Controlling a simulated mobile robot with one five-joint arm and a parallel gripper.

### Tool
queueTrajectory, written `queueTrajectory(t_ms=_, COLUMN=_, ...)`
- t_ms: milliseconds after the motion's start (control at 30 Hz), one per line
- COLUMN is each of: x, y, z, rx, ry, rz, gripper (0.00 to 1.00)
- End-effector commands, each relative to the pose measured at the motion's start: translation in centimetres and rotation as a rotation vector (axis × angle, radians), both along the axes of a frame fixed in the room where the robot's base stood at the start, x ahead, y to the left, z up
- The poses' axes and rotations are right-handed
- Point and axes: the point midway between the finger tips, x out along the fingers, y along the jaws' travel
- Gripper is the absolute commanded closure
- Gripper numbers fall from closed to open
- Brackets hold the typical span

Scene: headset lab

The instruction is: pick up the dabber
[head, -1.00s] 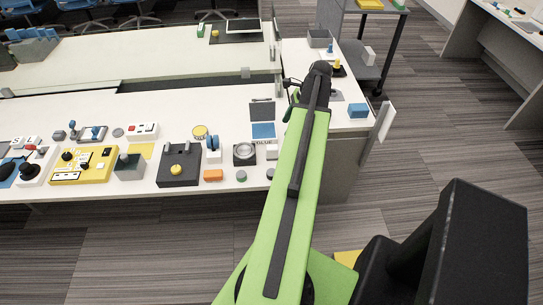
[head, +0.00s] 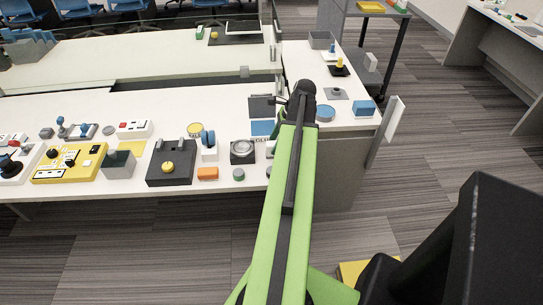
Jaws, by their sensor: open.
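No thing in view is clearly marked as the dabber. My gripper (head: 282,102) is at the far end of my green arm, over the table near the dark and blue squares. It is seen from behind, mostly hidden by the arm's end, and looks empty. The yellow-topped piece is beyond it and to the right, clear of it.
A blue round piece (head: 325,113), a grey square (head: 336,93) and a blue box (head: 364,107) lie right of my arm. A black box with a yellow knob (head: 168,168), an orange block (head: 207,174) and a yellow panel (head: 72,160) stand left. An upright white panel (head: 391,119) edges the table.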

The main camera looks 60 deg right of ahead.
Motion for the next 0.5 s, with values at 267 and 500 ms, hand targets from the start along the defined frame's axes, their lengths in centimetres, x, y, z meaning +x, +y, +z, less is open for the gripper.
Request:
queueTrajectory(t_ms=267, x=1.4, y=1.2, z=-4.6, rx=0.000, ry=0.000, rz=0.001, gripper=0.42)
queueTrajectory(t_ms=500, x=1.6, y=1.3, z=-4.4, rx=0.000, ry=0.000, rz=0.000, gripper=0.42)
